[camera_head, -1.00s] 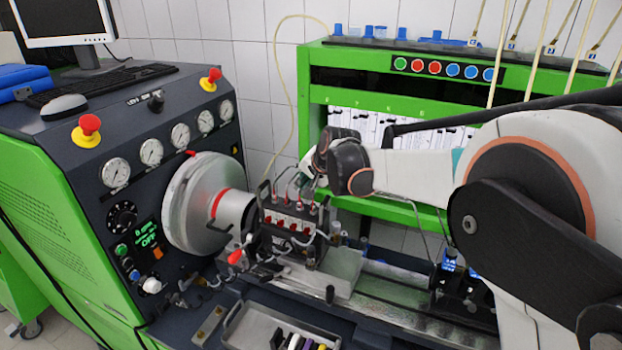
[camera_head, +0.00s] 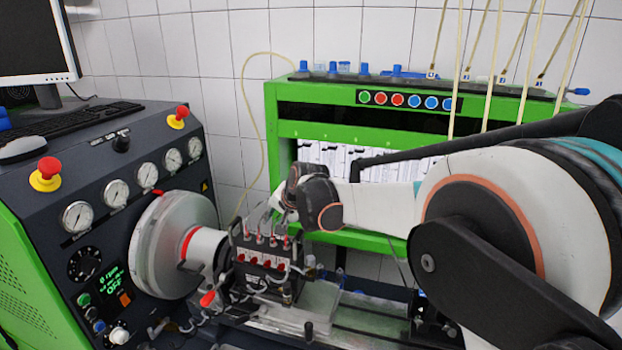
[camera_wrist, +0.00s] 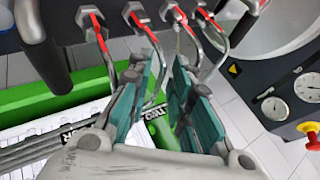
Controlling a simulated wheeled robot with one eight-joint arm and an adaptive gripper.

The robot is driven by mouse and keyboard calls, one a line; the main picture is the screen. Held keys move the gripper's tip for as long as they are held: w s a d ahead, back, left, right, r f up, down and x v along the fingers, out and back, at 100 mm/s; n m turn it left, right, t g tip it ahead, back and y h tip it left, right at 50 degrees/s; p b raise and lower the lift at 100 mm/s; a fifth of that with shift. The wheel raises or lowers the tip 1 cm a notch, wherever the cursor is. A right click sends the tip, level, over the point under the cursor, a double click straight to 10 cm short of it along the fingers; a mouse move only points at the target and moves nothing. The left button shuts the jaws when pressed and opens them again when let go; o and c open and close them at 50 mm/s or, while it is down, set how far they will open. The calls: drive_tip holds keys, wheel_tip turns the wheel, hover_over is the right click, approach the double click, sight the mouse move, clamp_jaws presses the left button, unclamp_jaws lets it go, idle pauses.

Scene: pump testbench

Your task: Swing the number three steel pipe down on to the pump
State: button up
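The pump (camera_head: 264,262) is a dark block with red parts, beside the big silver flywheel. Several thin bent steel pipes rise from its top. In the wrist view the pipes have red marks, including one pipe (camera_wrist: 92,22) at the left, another (camera_wrist: 136,14) right of it, and one (camera_wrist: 174,14) above my fingers. Which is number three I cannot tell. My gripper (camera_wrist: 165,70) has teal finger pads among the bent pipes, with a gap showing between them. Whether the tips hold a pipe is unclear. In the head view my wrist hides the fingertips.
The silver flywheel (camera_head: 172,245) and the dark gauge panel (camera_head: 110,225) stand left of the pump. The green bench frame (camera_head: 400,125) with hanging tubes is behind.

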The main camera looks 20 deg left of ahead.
drive_tip(key=d+r+y+p, duration=0.3)
drive_tip(key=d+r+p, duration=0.2)
drive_tip(key=d+r, duration=0.4)
drive_tip(key=w+d+r+m+y+p, duration=0.1)
drive_tip(key=d+r+y+p, duration=0.2)
drive_tip(key=d+r, duration=0.7)
drive_tip(key=shift+d+r+m+t+p, duration=0.3)
drive_tip(key=shift+r+p, duration=0.65)
drive_tip(key=shift+r, duration=1.85)
drive_tip(key=shift+w, duration=0.1)
drive_tip(key=p+v, duration=0.2)
drive_tip(key=v, duration=1.4)
drive_tip(key=shift+p, duration=0.4)
